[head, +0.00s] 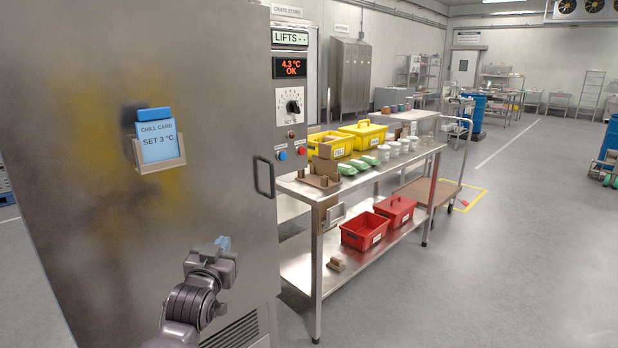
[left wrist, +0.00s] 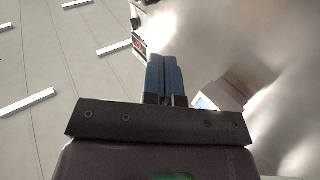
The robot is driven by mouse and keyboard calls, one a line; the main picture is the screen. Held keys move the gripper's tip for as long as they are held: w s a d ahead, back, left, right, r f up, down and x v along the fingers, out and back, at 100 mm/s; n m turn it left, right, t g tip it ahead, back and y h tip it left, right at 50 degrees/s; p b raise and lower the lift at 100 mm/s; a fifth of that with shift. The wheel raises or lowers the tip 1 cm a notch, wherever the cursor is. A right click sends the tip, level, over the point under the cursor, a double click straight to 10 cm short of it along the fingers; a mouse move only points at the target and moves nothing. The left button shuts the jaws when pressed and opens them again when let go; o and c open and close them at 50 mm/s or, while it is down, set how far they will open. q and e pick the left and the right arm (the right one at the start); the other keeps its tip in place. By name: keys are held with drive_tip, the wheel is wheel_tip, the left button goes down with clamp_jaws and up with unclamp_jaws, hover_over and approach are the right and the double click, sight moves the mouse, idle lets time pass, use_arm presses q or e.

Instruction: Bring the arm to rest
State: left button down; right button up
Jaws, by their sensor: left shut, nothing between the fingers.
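My left gripper (head: 223,243) is low in front of the large steel cabinet (head: 215,75) in the head view, below and to the right of the card holder. In the left wrist view its two blue fingers (left wrist: 165,78) are together with nothing between them. A blue chill card (head: 158,143) reading "SET 3 °C" sits in the holder (head: 160,161) on the cabinet's face. My right gripper is not in view.
A vertical handle (head: 264,177) stands out from the cabinet's right edge. A steel table (head: 335,190) right of the cabinet bears yellow bins (head: 362,134), green packs and white tubs. Red bins (head: 365,231) are on its lower shelf. Floor to the right (head: 500,260) is clear.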

use_arm(q)
drive_tip(key=s+a+f+g+p, duration=0.1)
drive_tip(key=s+a+f+g, duration=0.1)
drive_tip(key=s+f, duration=0.7)
drive_tip(key=s+a+f+g+y+p, duration=0.1)
drive_tip(key=s+a+f+g, duration=0.2)
drive_tip(key=s+f, duration=0.6)
drive_tip(key=s+a+f+n+g+y, duration=0.1)
drive_tip(key=s+f, duration=0.8)
drive_tip(key=s, duration=1.5)
drive_tip(key=a+g, duration=0.1)
drive_tip(key=a, duration=0.1)
drive_tip(key=shift+s+a+f+g+p, duration=0.15)
drive_tip(key=shift+s+a+g+p, duration=0.15)
drive_tip(key=shift+s+g+p, duration=0.1)
